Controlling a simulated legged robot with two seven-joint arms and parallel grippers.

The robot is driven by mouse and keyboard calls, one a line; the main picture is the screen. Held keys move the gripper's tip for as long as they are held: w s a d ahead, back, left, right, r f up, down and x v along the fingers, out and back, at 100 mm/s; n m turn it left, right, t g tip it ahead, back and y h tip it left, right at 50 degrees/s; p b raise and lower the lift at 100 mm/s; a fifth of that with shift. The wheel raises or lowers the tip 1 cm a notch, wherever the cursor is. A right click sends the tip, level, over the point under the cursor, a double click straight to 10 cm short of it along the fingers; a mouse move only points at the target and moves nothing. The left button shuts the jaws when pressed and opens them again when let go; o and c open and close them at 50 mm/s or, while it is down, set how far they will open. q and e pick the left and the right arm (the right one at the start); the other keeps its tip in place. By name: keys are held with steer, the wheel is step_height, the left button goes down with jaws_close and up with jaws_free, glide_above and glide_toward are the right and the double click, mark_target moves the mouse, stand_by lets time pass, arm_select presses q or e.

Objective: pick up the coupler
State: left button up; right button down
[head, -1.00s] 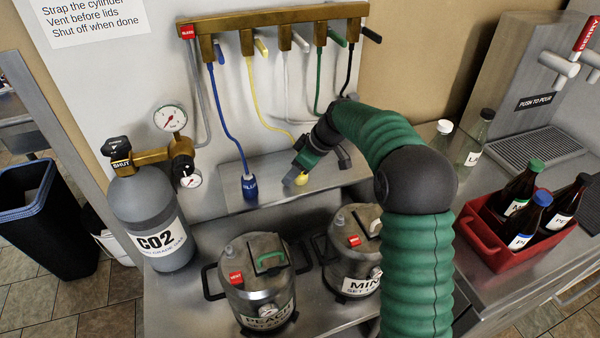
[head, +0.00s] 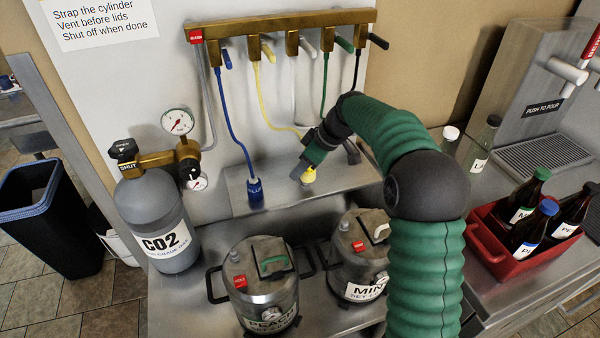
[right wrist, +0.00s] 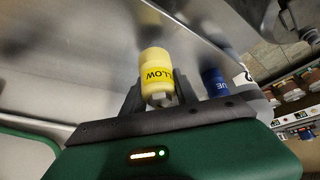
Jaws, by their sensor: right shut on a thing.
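The yellow coupler (head: 308,175) hangs on the yellow hose that runs down from the brass manifold (head: 290,22). My right gripper (head: 304,173) is shut on it, just over the steel shelf. In the head view my forearm hides part of the shelf. My left gripper is not in view.
The steel shelf (head: 280,196) lies beneath the couplers. The CO2 cylinder (head: 158,215) stands at left. Two kegs, peach (head: 262,300) and mint (head: 360,270), stand in front. A red crate (head: 500,262) of bottles and a drip tray (head: 545,150) are at right.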

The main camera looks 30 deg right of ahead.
steer(key=s+a+r+b, duration=0.1)
steer(key=s+a, duration=0.1)
steer(key=s, duration=0.5)
steer(key=s+a+r+b, duration=0.1)
steer(key=s+a, duration=0.1)
steer(key=s, duration=0.6)
steer(key=shift+s+a, duration=0.15)
steer(key=shift+a, duration=0.2)
